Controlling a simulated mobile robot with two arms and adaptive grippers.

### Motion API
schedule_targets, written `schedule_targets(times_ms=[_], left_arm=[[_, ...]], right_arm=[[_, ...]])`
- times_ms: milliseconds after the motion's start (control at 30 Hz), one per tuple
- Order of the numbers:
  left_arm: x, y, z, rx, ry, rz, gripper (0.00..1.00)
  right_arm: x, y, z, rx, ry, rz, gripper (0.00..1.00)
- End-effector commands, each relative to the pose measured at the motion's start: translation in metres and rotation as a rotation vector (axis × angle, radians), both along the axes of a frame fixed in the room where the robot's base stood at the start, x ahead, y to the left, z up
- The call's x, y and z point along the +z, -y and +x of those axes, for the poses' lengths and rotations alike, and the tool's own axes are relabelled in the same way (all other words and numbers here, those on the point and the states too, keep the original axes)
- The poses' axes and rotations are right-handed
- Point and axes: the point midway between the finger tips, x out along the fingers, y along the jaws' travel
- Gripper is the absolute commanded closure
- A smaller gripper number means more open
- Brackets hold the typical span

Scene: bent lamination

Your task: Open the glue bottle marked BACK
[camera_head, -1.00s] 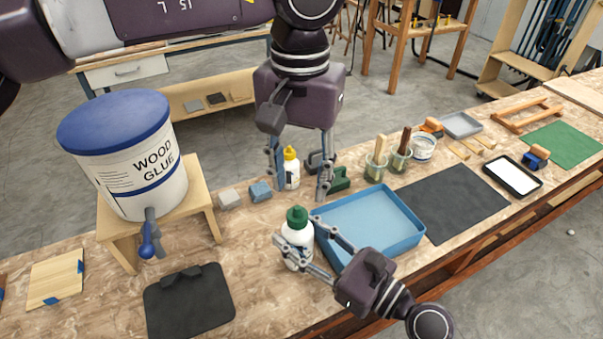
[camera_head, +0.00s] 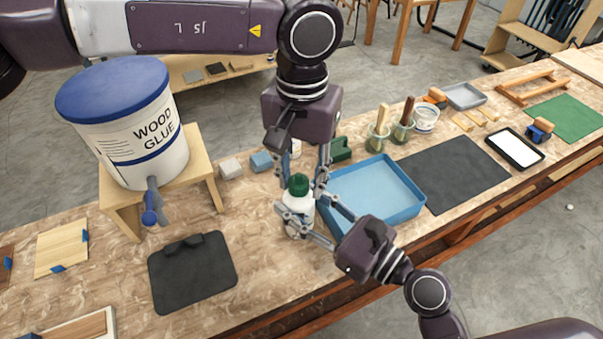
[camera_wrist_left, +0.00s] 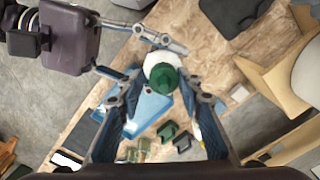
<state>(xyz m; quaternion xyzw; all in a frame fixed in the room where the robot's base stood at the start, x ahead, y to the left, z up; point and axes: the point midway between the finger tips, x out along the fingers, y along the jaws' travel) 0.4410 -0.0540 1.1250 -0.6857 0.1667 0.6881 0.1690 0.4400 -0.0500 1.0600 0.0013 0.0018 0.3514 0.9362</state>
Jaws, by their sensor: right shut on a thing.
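A white bottle with a green cap (camera_head: 298,185) stands on the workbench left of the blue tray; no marking on it is readable. My right gripper (camera_head: 297,222) is shut around the bottle's body from the lower right. My left gripper (camera_head: 305,190) points down from above, its fingers open on either side of the cap. In the left wrist view the green cap (camera_wrist_left: 163,79) lies between the parted fingertips, with a gap visible. The second bottle, with a yellow cap, is mostly hidden behind my left gripper.
The blue tray (camera_head: 375,190) is close right of the bottle. A wood glue bucket (camera_head: 125,120) on a wooden stand is at left. A black clipboard-like plate (camera_head: 192,272) lies front left. Brush jars (camera_head: 378,140) stand behind the tray.

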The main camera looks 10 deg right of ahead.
Motion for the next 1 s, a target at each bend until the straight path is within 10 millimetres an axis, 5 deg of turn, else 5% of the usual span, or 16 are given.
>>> schedule_targets(times_ms=[267,467,1000], left_arm=[[0.0005,0.0014,-0.0012,-0.002,-0.002,-0.004,1.0],[0.0006,0.0029,-0.0023,0.036,-0.004,-0.007,1.0],[0.0013,0.0047,-0.0003,0.873,-0.009,-0.005,1.0]], right_arm=[[0.0008,-0.0006,-0.0001,0.001,0.002,0.001,1.0],[0.0007,-0.0012,-0.0003,0.003,0.001,0.001,1.0],[0.0005,-0.0033,-0.0013,0.009,0.001,0.001,1.0]])
